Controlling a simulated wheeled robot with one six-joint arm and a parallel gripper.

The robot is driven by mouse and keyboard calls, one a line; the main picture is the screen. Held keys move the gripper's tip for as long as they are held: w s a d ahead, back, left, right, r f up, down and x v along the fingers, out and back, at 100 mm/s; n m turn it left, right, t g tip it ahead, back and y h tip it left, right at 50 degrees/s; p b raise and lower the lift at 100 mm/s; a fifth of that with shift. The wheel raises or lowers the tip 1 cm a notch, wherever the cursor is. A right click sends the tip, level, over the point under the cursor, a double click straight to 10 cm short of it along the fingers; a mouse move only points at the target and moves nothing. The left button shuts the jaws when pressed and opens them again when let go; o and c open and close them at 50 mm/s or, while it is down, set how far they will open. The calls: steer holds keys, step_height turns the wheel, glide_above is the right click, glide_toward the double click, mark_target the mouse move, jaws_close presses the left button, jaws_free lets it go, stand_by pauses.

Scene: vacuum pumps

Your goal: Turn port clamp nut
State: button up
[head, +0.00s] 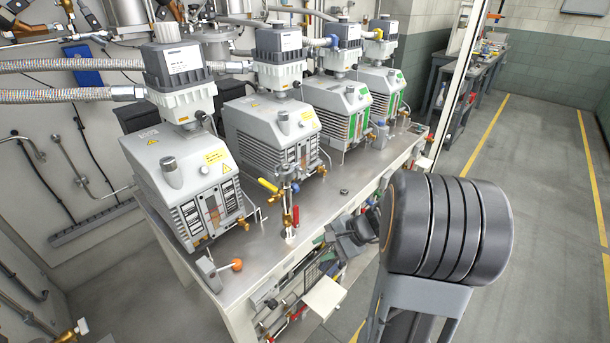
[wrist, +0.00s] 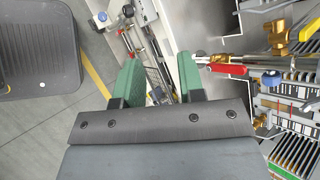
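Several grey vacuum pumps stand in a row on a steel bench (head: 318,215). The front pump (head: 190,190) has an inlet port and filter housing (head: 180,75) on top, joined to a ribbed metal hose (head: 70,96). I cannot pick out the port clamp nut with certainty in either view. My gripper (wrist: 158,70) shows two green fingers spread apart in the wrist view, with nothing held between them. In the head view the end of my arm is low by the bench's front edge, partly hidden by my own arm, and its fingers cannot be made out.
A brass valve (wrist: 284,36) with red levers and a blue knob (wrist: 271,79) lies right of the fingers in the wrist view. Open floor (head: 530,180) lies to the right.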

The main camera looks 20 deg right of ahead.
steer(key=w+d+r+m+t, duration=0.2)
steer(key=w+d+m+t, duration=0.5)
steer(key=m+t, duration=0.2)
steer(key=t, duration=0.3)
glide_toward(304, 172)
steer(key=shift+h, duration=0.4)
steer(key=p+x, duration=0.2)
steer(key=x, duration=0.7)
steer(key=shift+a+r, duration=0.1)
steer(key=shift+a, duration=0.15)
jaws_close()
